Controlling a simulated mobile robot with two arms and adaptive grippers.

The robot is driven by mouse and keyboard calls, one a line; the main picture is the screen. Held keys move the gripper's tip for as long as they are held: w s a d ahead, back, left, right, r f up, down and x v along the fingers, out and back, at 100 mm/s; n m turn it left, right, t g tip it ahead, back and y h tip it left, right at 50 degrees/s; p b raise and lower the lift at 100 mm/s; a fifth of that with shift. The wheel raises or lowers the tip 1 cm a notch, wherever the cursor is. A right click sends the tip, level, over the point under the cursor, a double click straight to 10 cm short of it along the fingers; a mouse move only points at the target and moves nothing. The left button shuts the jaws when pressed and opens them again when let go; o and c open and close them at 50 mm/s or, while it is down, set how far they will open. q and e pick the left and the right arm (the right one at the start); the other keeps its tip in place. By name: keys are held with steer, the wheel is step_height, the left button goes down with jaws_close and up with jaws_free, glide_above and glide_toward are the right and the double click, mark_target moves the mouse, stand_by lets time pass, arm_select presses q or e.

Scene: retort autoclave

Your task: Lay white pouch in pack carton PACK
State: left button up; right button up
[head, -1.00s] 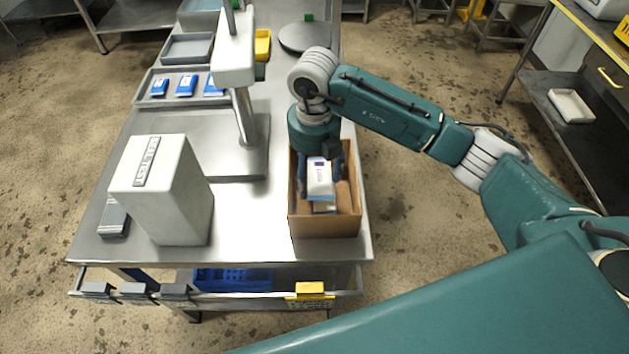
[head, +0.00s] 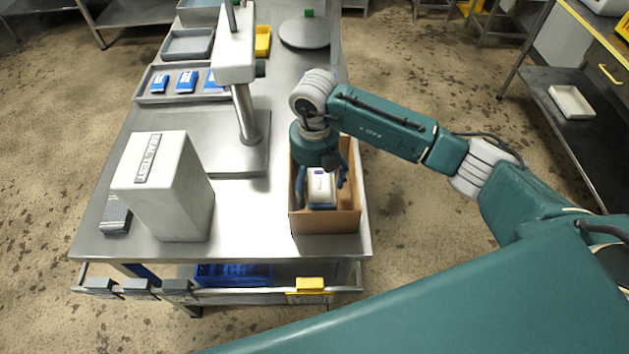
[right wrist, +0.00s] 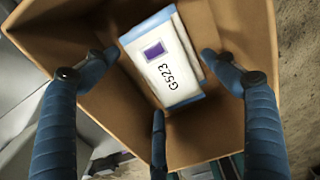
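The white pouch (head: 321,187) has blue bands and a purple square, and lies in the open brown pack carton (head: 328,222). In the right wrist view the pouch (right wrist: 166,62) shows the print G523 and rests inside the carton (right wrist: 222,130). Another white and blue edge shows beneath its right side; I cannot tell whether it is a second pouch. My right gripper (head: 322,184) points down into the carton. Its blue fingers are spread around the pouch, with gaps between them and the pouch in the right wrist view. My left gripper is not in view.
A white box-shaped unit (head: 165,195) stands left on the steel table (head: 250,235). A grey tray (head: 150,98) with blue packs lies farther back, near a stand with a grey column (head: 243,115). A yellow bin (head: 262,42) and a round plate (head: 305,33) are behind.

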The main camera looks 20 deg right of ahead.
mark_target(314, 184)
steer(key=shift+r, duration=0.1)
steer(key=shift+r+p, duration=0.35)
steer(key=shift+p, duration=0.05)
step_height(314, 184, up, 12)
steer(key=b, duration=0.4)
steer(key=shift+f, duration=0.15)
